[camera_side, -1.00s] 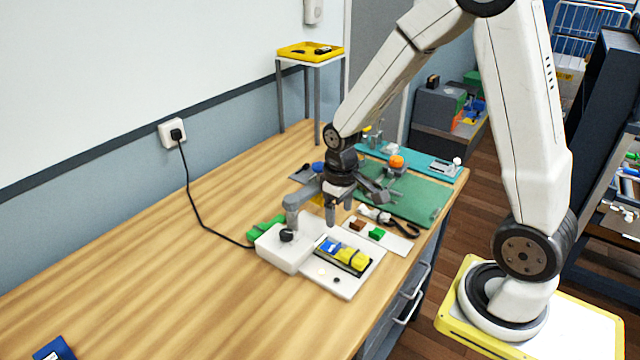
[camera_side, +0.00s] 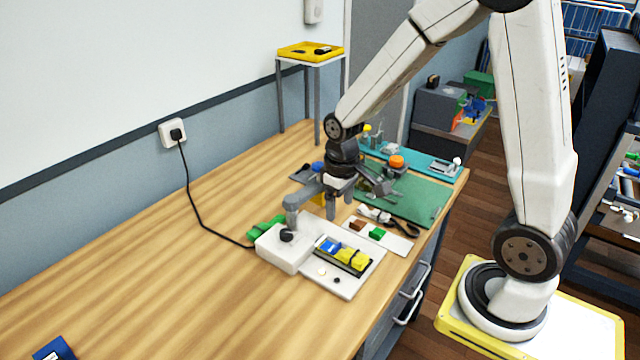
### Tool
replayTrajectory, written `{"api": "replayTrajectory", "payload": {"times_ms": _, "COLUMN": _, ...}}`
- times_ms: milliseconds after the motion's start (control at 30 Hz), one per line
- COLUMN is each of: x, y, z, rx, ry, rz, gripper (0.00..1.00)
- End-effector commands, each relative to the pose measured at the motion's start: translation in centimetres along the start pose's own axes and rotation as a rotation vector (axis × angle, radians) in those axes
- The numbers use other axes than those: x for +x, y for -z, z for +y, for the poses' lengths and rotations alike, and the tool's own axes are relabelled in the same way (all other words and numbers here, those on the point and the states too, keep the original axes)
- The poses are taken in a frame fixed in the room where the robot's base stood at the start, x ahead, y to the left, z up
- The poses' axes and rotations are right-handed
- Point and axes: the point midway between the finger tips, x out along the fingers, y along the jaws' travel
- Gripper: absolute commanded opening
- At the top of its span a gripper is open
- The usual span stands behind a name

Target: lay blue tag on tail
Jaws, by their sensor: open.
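A small blue piece (camera_side: 329,246), which looks like the blue tag, lies beside yellow pieces (camera_side: 352,257) in a dark slot on a white board (camera_side: 345,286). My gripper (camera_side: 356,203) is open and empty. It is above and behind the board, apart from the blue piece, with its fingers pointing down. Another small blue thing (camera_side: 317,167) lies farther back, left of my gripper. I cannot make out which part is the tail; it may be small or hidden behind my gripper.
A white box (camera_side: 283,248) with a black knob and a cable adjoins the board. Green pieces (camera_side: 266,227) lie behind it. A white card (camera_side: 392,241) with brown and green blocks, black pliers (camera_side: 403,222) and a green mat (camera_side: 420,200) are to the right. The table's left is mostly clear.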

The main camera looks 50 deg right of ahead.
Motion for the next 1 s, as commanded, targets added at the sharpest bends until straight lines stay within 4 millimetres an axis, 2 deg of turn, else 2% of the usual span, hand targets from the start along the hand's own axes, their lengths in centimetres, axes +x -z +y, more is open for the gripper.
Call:
{"api": "replayTrajectory", "payload": {"times_ms": 167, "x": -0.4, "y": -1.3, "z": -1.6, "rx": -0.005, "ry": -0.006, "rz": 0.052, "gripper": 0.8}}
{"api": "replayTrajectory", "payload": {"times_ms": 500, "x": -1.0, "y": -5.2, "z": -5.3, "rx": -0.007, "ry": -0.001, "rz": 0.201, "gripper": 0.8}}
{"api": "replayTrajectory", "payload": {"times_ms": 667, "x": -0.9, "y": -5.8, "z": -5.8, "rx": -0.005, "ry": 0.002, "rz": 0.223, "gripper": 0.8}}
{"api": "replayTrajectory", "payload": {"times_ms": 1000, "x": -0.9, "y": -5.8, "z": -5.7, "rx": -0.004, "ry": 0.002, "rz": 0.223, "gripper": 0.8}}
